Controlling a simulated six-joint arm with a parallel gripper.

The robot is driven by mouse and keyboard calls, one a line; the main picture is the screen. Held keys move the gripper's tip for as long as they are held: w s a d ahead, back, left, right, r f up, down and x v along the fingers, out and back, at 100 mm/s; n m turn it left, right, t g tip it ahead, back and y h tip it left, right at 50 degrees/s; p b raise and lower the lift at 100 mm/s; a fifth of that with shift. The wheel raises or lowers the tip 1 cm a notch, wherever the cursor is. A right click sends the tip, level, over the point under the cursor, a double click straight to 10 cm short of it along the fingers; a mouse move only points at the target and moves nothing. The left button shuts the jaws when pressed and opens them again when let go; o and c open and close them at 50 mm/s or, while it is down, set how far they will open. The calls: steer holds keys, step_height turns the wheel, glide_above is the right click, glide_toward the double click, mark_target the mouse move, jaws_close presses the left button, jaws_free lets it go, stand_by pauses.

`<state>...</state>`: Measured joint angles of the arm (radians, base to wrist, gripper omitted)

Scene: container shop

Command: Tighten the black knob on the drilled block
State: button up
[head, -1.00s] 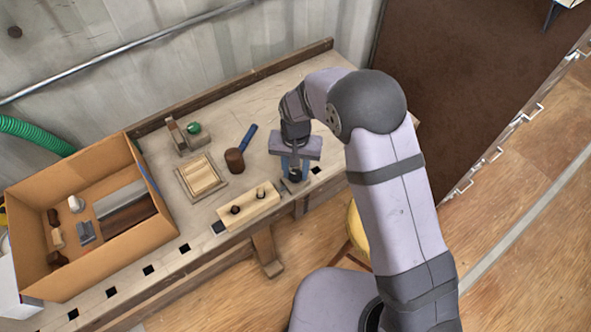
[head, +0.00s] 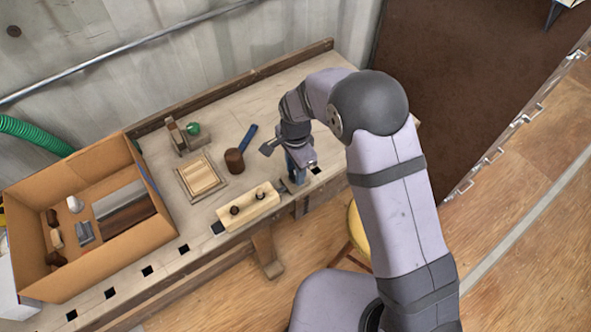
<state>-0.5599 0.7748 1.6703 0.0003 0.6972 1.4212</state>
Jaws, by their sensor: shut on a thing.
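A pale wooden block (head: 247,211), which looks like the drilled block, lies along the bench's front edge. Two dark round spots, knobs or holes, show on its top. My gripper (head: 298,176) points down just right of this block, low over the bench edge. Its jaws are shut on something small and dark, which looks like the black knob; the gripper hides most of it. I cannot tell how far it is seated. A small dark grey piece (head: 284,187) shows between the block and my gripper.
A dark brown mallet (head: 235,161) with a blue handle and a framed wooden tray (head: 184,182) lie behind the block. A clamp-like tool with a green knob (head: 193,129) stands farther back. A cardboard box (head: 134,251) of parts fills the left. The bench's back right is clear.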

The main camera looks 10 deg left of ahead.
steer(key=shift+w+r+m, duration=0.1)
steer(key=shift+m, duration=0.5)
steer(key=o, duration=1)
steer(key=shift+o, duration=0.2)
steer(key=shift+r+b, duration=0.95)
steer(key=shift+r, duration=2.7)
